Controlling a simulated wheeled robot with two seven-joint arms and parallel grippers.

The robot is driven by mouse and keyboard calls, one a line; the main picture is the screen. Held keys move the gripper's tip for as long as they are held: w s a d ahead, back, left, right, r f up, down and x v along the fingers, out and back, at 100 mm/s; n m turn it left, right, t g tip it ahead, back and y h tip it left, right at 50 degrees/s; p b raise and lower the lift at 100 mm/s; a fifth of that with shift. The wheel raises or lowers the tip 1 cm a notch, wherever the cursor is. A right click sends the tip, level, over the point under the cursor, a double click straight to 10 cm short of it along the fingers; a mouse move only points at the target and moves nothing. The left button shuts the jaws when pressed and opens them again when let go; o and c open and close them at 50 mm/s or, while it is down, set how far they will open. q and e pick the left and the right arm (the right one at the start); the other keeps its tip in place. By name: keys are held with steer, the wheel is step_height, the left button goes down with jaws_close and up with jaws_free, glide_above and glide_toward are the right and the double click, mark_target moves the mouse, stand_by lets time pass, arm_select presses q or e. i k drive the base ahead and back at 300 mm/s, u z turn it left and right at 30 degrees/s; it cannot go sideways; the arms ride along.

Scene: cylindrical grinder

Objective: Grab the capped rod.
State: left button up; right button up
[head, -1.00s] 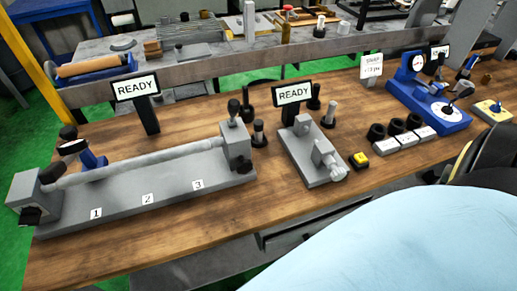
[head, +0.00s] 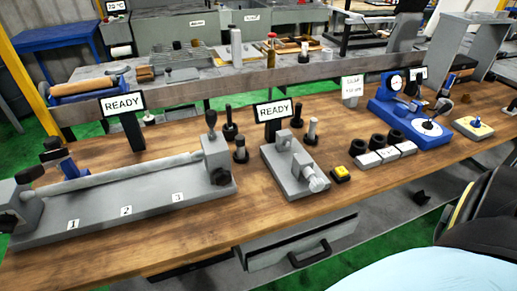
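I cannot tell for sure which object is the capped rod. Several small upright pieces stand between and behind the two grey machines. One is a grey rod in a dark base (head: 311,130), and one is a short dark-and-grey piece (head: 240,150). A dark upright piece (head: 230,124) stands behind that one. A long grey rod (head: 118,177) lies across the large grey grinder (head: 130,207), between its two end blocks. Neither of my grippers is in view.
A smaller grey device (head: 287,178) sits mid-bench beside a yellow button (head: 341,173). Black rings on white-labelled blocks (head: 383,152) and a blue gauge stand (head: 408,118) are to the right. The front strip of the wooden bench (head: 215,225) is clear. A drawer (head: 300,240) is below.

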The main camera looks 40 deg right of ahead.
mark_target(240, 139)
steer(key=z, duration=1.05)
steer(key=i, duration=0.2)
steer(key=z, duration=0.05)
